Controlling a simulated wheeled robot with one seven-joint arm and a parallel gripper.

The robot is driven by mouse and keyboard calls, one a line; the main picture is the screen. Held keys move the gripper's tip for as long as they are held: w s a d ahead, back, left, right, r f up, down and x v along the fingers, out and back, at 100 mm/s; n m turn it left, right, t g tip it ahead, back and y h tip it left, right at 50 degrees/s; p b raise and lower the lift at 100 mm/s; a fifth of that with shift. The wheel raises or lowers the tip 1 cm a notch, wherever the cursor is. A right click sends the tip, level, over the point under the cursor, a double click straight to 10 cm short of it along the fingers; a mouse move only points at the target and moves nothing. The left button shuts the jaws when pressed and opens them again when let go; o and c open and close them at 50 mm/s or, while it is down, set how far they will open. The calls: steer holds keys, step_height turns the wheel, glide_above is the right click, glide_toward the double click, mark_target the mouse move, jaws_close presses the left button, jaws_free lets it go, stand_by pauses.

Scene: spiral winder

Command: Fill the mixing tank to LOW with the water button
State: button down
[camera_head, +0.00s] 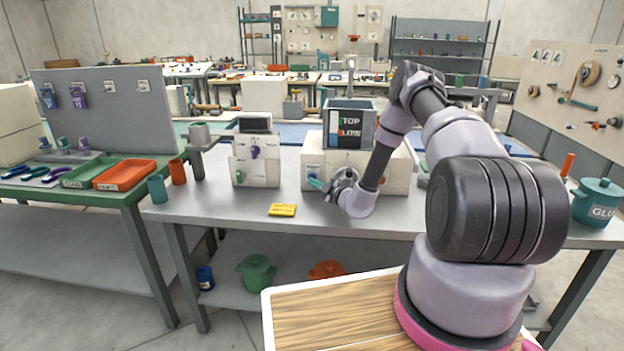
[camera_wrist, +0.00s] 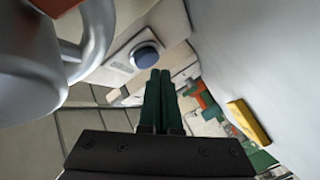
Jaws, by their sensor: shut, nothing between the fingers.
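A round dark blue button (camera_wrist: 145,56) sits on a pale panel in the wrist view. My gripper (camera_wrist: 160,72) is shut and empty. Its dark green fingertips lie just below and right of the button in that view; I cannot tell whether they touch it. In the head view my gripper (camera_head: 316,183) is at the front of a white machine base (camera_head: 312,160), low above the table. A dark-framed box with a "STOP SLOW" sign (camera_head: 348,129) stands on that base. I cannot make out the mixing tank, its level marks or any water.
A white control box (camera_head: 241,172) with a purple knob stands left of the machine. A yellow block (camera_head: 283,210) lies on the grey table (camera_head: 215,202) in front. Teal and orange cups (camera_head: 157,190) stand at the left, a teal GLUE pot (camera_head: 597,203) at the right.

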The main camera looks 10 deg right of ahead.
steer(key=shift+s, duration=0.15)
steer(key=shift+s+a, duration=0.3)
steer(key=shift+s, duration=0.5)
steer(key=shift+s+a, duration=0.25)
steer(key=shift+s, duration=0.55)
steer(key=shift+s+a, duration=0.3)
steer(key=shift+s, duration=0.5)
steer(key=s+a+r+n+g+y, duration=0.2)
steer(key=a+r+n+g, duration=0.1)
steer(key=r+n, duration=0.45)
steer(key=s+a+r+n+g+y, duration=0.2)
steer(key=a+r+n+g+y, duration=0.1)
steer(key=r+n, duration=0.4)
steer(key=s+a+r+n+g+y, duration=0.25)
steer(key=r+n, duration=0.25)
steer(key=r, duration=0.4)
steer(key=s+a+r+n+g+h, duration=0.2)
steer(key=s+r+n+g, duration=0.2)
steer(key=s+r+n, duration=0.5)
steer(key=s+d+r+n+t+h, duration=0.2)
steer(key=s+d+r+n+h, duration=0.3)
steer(key=s+d+n, duration=0.3)
steer(key=s+d+r+n+t+h, duration=0.2)
steer(key=s+d+r+n+h, duration=0.4)
steer(key=s+n, duration=0.8)
steer(key=shift+s+d+r+n, duration=0.15)
steer(key=shift+d+r+n, duration=0.8)
steer(key=shift+n, duration=0.1)
